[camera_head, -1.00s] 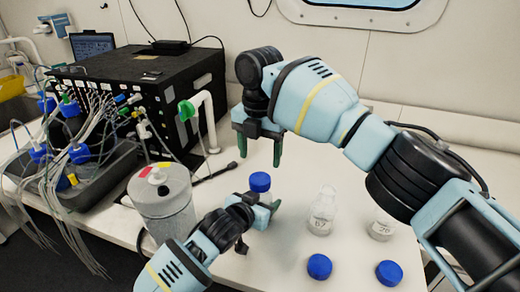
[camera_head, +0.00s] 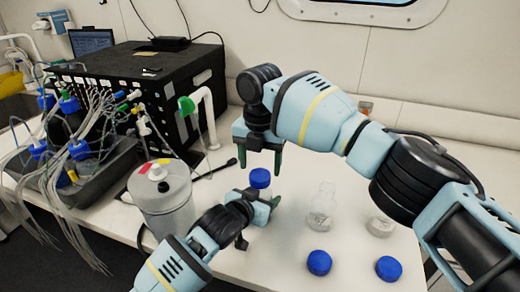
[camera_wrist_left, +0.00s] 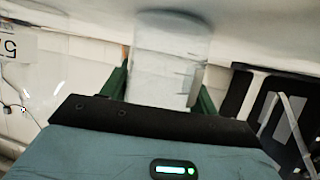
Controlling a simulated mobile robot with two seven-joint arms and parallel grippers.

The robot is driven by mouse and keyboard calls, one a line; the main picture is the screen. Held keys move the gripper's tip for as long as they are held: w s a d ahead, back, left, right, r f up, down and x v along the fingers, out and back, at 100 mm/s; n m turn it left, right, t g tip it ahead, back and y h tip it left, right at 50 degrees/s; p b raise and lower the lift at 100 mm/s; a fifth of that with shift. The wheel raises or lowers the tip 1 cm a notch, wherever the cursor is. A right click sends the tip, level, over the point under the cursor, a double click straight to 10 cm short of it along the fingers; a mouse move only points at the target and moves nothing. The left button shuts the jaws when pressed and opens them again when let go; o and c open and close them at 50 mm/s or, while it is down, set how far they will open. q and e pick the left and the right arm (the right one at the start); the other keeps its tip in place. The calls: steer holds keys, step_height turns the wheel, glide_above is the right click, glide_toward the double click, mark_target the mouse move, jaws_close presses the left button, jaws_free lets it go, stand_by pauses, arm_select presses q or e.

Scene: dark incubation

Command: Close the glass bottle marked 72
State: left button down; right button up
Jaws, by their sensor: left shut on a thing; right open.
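A clear glass bottle (camera_wrist_left: 165,75) stands between the green fingers of my left gripper (camera_wrist_left: 163,92), which is shut on it. In the head view a blue cap (camera_head: 260,178) sits on top of this bottle; how tightly it is seated I cannot tell. My left gripper also shows there at the bottle's side (camera_head: 262,207). My right gripper (camera_head: 261,162) is open, pointing down just above the cap, its fingers to either side of it. No 72 can be read; the held bottle's mark is hidden.
Two open glass bottles stand to the right, one nearer (camera_head: 322,210) and one farther right (camera_head: 381,226). Two loose blue caps lie in front of them (camera_head: 319,262) (camera_head: 389,269). A grey canister (camera_head: 163,203) stands left of my left arm. A black box (camera_head: 150,85) with tubing is behind.

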mark_target(260, 175)
steer(key=shift+f, duration=1.7)
steer(key=shift+c, duration=0.3)
steer(key=c, duration=1)
steer(key=shift+o, duration=0.2)
steer(key=m, duration=0.6)
steer(key=shift+m, duration=0.3)
steer(key=o, duration=1.1)
steer(key=shift+r, duration=0.1)
